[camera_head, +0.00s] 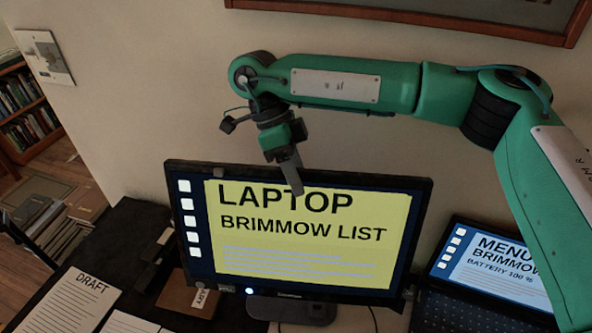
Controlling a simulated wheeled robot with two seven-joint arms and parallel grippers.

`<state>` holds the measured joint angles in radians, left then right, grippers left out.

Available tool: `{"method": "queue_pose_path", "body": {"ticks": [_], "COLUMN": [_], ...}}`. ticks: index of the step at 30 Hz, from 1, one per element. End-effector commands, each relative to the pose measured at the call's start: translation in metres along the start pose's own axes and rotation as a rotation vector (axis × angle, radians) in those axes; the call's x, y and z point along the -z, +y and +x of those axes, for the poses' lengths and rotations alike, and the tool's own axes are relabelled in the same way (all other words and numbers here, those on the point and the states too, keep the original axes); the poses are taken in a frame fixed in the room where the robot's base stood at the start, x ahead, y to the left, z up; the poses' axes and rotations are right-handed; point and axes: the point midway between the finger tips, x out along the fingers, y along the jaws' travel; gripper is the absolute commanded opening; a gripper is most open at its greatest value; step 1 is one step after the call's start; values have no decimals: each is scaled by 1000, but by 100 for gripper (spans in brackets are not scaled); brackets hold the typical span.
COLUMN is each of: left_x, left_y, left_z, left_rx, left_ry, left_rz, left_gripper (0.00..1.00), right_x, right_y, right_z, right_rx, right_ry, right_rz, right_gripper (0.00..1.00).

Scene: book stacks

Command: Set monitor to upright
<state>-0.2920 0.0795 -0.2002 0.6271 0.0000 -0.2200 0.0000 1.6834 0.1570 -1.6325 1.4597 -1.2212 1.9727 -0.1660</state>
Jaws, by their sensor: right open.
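A black monitor (400,235) stands on the desk on a dark stand base (290,309). Its lit screen shows a yellow panel reading "LAPTOP BRIMMOW LIST". The screen is right way up; its exact backward or forward tilt is hard to tell. My right gripper (294,185) hangs at the monitor's top edge, near the middle, with a finger overlapping the top of the screen. It is open, and I cannot tell whether it touches the frame. The other finger is not clearly visible. My left gripper is out of view.
A laptop (490,260) stands open at the right, under my right arm. Papers (70,300), a brown box (188,295) and small dark items cover the left of the desk. A wall is behind; a framed picture hangs above. A bookshelf (28,108) is far left.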

Motion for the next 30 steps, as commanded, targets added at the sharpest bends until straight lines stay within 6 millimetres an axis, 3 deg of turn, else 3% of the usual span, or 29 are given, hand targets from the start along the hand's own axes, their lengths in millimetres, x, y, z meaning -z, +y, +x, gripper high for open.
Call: {"method": "queue_pose_path", "body": {"ticks": [5, 9, 12, 19, 30], "left_x": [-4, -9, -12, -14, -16], "left_y": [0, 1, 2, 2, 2], "left_z": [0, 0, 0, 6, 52], "left_rx": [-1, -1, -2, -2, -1], "left_ry": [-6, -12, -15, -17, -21], "left_rz": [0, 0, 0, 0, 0], "left_gripper": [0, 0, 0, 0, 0], "right_x": [0, 0, 0, -1, -4], "right_y": [0, 0, 0, 2, 32], "right_z": [0, 0, 0, 2, 9], "right_rx": [0, 0, 0, 18, 203], "right_ry": [0, 0, 0, 1, 2], "right_rz": [0, 0, 1, 7, 79], "right_gripper": [42, 14, 0, 0, 0]}}
